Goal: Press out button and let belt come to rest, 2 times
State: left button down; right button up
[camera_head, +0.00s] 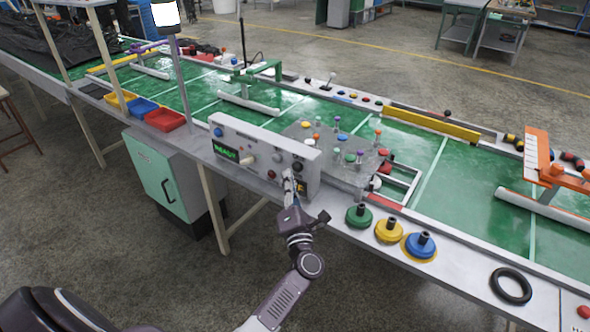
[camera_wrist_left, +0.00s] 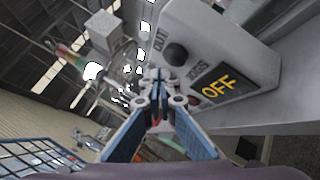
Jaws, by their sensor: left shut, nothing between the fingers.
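A light grey control box (camera_head: 262,152) stands on the near edge of the green belt (camera_head: 400,150). Its face has a green-lit display, a white knob, a red button (camera_head: 271,174) and dark buttons. In the left wrist view, a black round button (camera_wrist_left: 176,54) sits beside the lettering OUT, and a display (camera_wrist_left: 217,87) reads OFF in yellow. My left gripper (camera_head: 288,176) is shut and empty in front of the right part of the box face. Its fingertips also show in the left wrist view (camera_wrist_left: 158,78), close below the black button; contact cannot be told. My right gripper is not in view.
Green, yellow and blue round knobs (camera_head: 388,230) and a black ring (camera_head: 511,286) lie on the near ledge to the right. Yellow, blue and red bins (camera_head: 164,119) stand to the left. A clear plate with coloured pegs (camera_head: 345,150) is behind the box.

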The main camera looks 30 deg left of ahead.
pick_arm(q)
jog(key=shift+w, duration=0.1)
dwell(0.3)
jog(key=shift+w+b, duration=0.3)
jog(key=shift+w, duration=0.05)
jog(key=shift+w+b, duration=0.4)
jog(key=shift+w, duration=0.1)
dwell(0.7)
jog(key=shift+s, duration=0.2)
jog(key=shift+s+p, duration=0.4)
jog(key=shift+s, duration=0.35)
jog(key=s+p, duration=0.2)
jog(key=s, duration=0.3)
jog(key=shift+a, duration=0.2)
